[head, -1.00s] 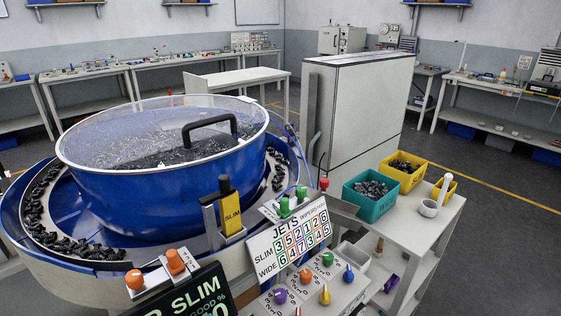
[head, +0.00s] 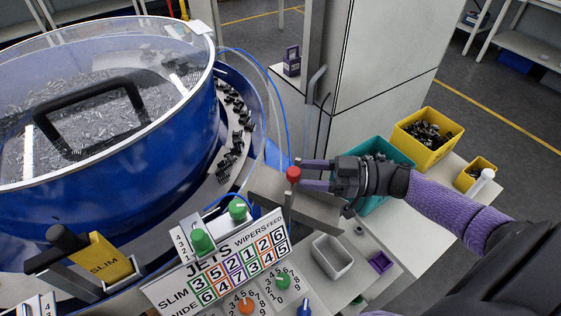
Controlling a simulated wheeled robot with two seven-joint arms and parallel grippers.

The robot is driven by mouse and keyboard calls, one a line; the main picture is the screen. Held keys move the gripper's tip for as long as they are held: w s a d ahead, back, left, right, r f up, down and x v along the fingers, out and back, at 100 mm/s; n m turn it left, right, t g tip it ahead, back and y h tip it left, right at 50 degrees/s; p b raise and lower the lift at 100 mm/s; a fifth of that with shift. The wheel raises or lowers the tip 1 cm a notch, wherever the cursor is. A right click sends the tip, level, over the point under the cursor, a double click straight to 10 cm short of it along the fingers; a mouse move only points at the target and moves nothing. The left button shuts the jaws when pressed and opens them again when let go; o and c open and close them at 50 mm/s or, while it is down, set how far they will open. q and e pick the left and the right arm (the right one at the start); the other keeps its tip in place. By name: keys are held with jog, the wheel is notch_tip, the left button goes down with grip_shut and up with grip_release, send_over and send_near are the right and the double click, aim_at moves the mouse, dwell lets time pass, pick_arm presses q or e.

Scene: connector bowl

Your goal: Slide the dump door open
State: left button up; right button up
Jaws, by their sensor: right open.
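A red knob (head: 293,174) on a thin upright post stands at the grey metal plate (head: 322,211) beside the bowl's outlet, right of the jets panel. I take this knob for the handle of the dump door; the door itself is not clearly seen. My right gripper (head: 302,174) comes in from the right with its two purple fingers open and pointing left. Its fingertips are at the red knob; I cannot tell whether they touch it. My left gripper is not in view.
The blue bowl feeder (head: 130,190) with a clear lid fills the left. The jets panel (head: 215,262) with green knobs stands in front. A teal bin (head: 401,158), a yellow bin (head: 447,131) and an empty grey tray (head: 331,258) lie around my right arm. A tall grey cabinet (head: 385,70) stands behind.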

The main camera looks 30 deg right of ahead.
jog(key=x, duration=0.5)
jog(key=shift+w+a, duration=0.15)
jog(key=shift+w, duration=0.05)
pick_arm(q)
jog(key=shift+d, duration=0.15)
pick_arm(e)
jog(key=shift+c, duration=0.2)
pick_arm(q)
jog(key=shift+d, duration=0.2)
pick_arm(e)
grip_shut()
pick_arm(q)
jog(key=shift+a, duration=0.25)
pick_arm(e)
jog(key=shift+f, duration=0.1)
